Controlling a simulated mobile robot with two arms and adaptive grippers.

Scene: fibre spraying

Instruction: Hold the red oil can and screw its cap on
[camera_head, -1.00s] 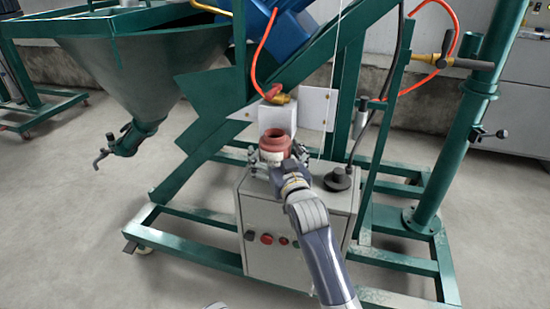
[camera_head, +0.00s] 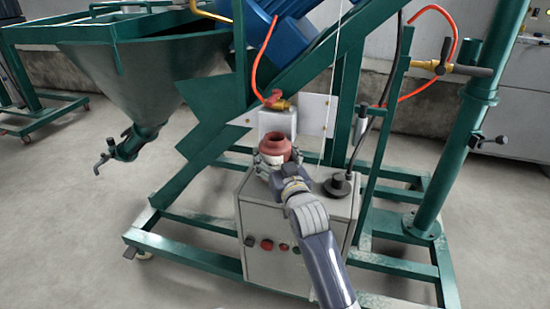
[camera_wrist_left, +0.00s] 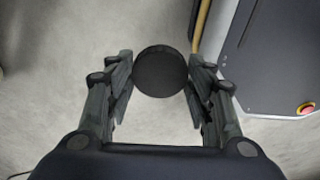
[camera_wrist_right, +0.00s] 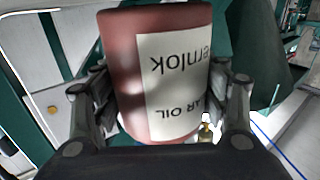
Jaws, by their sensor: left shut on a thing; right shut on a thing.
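The red oil can (camera_head: 276,149) stands upright on top of the grey control box, its round top opening facing up with no cap on it. My right gripper (camera_head: 270,160) is shut around the can's body. In the right wrist view the can (camera_wrist_right: 125,75), with a white "AR OIL" label upside down, fills the space between the right gripper's fingers (camera_wrist_right: 160,105). In the left wrist view a round black cap (camera_wrist_left: 160,71) sits between the fingertips of my left gripper (camera_wrist_left: 160,85), which is shut on it. The left gripper is outside the head view.
The grey control box (camera_head: 275,203) carries buttons and a black knob-like piece (camera_head: 338,184) right of the can. A green frame (camera_head: 190,258) surrounds it, with a green hopper (camera_head: 150,75) at left. In the left wrist view a dark panel has a red button (camera_wrist_left: 305,108).

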